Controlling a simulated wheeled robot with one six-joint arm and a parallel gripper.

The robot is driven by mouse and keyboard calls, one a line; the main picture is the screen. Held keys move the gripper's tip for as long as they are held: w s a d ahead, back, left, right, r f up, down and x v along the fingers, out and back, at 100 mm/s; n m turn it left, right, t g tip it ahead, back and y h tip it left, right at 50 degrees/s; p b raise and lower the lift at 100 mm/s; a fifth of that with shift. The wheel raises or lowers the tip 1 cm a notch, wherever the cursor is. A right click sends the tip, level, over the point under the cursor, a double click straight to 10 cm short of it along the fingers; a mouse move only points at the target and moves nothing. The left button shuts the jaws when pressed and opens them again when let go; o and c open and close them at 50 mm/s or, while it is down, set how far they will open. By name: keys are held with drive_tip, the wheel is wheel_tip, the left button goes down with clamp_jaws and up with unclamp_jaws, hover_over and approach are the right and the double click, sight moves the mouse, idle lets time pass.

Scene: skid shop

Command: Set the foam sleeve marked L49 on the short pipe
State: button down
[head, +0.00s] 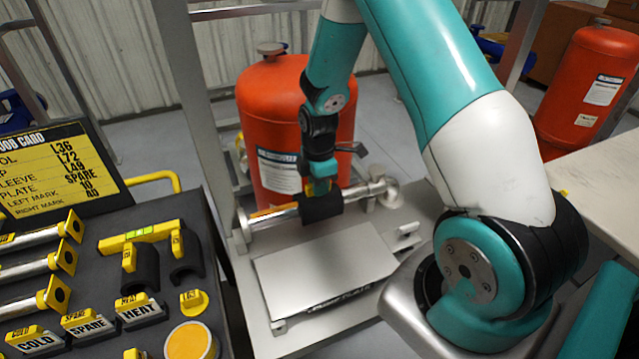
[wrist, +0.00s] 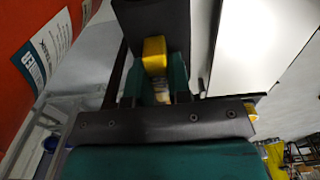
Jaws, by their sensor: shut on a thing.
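My gripper (head: 320,184) points down over the short pipe (head: 275,218) in the head view and is shut on the yellow tab (wrist: 154,55) of a black foam sleeve (head: 321,207). The sleeve sits at the pipe's middle and covers part of it from above; I cannot tell whether it is fully seated. In the wrist view the teal fingers stand either side of the tab, with the dark sleeve (wrist: 150,18) beyond. The sleeve's marking is not readable. The metal pipe runs between a flange at left and a valve fitting (head: 380,190) at right.
A grey plate (head: 325,265) lies in front of the pipe. A red tank (head: 268,95) stands close behind it. At left, a dark tray (head: 160,215) holds more black sleeves (head: 143,270), yellow-ended tools, labelled blocks and a job card (head: 60,165) listing L49 for the sleeve.

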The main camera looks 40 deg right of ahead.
drive_tip(key=shift+f, duration=0.3)
drive_tip(key=c, duration=1)
unclamp_jaws()
drive_tip(key=shift+c, duration=0.6)
drive_tip(key=shift+r, duration=0.1)
wheel_tip(320, 180, up, 8)
drive_tip(key=p, duration=0.6)
